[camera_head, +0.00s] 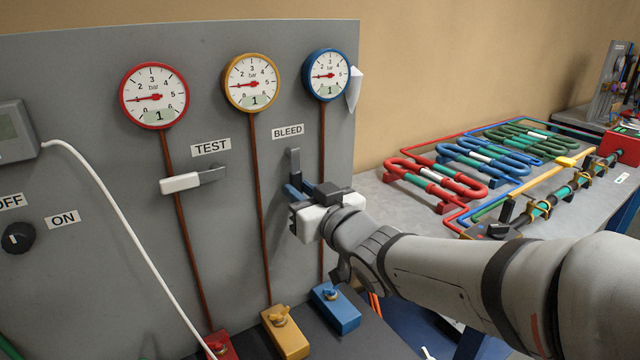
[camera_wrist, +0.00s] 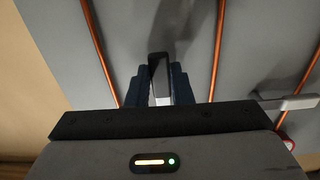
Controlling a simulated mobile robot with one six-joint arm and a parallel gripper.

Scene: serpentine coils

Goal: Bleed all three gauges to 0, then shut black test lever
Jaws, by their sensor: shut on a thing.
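Three round gauges hang on the grey panel: red-rimmed (camera_head: 154,95), yellow-rimmed (camera_head: 251,82) and blue-rimmed (camera_head: 326,75). Each small display reads 1, and each needle points left. Under the BLEED label (camera_head: 288,131) the bleed lever (camera_head: 294,161) shows a dark upright part; the rest is hidden by my gripper. My gripper (camera_head: 305,194) is shut on this lever. In the wrist view the lever (camera_wrist: 159,70) stands between the dark blue fingers. Under the TEST label (camera_head: 211,147) the test lever (camera_head: 180,183) lies nearly horizontal, with a white grip and grey shank.
Copper pipes run down from the gauges to red (camera_head: 222,345), yellow (camera_head: 286,332) and blue (camera_head: 336,307) valve blocks. A white cable (camera_head: 104,193) crosses the panel left of the test lever. A bench (camera_head: 386,203) with coloured coils stands right, behind my arm.

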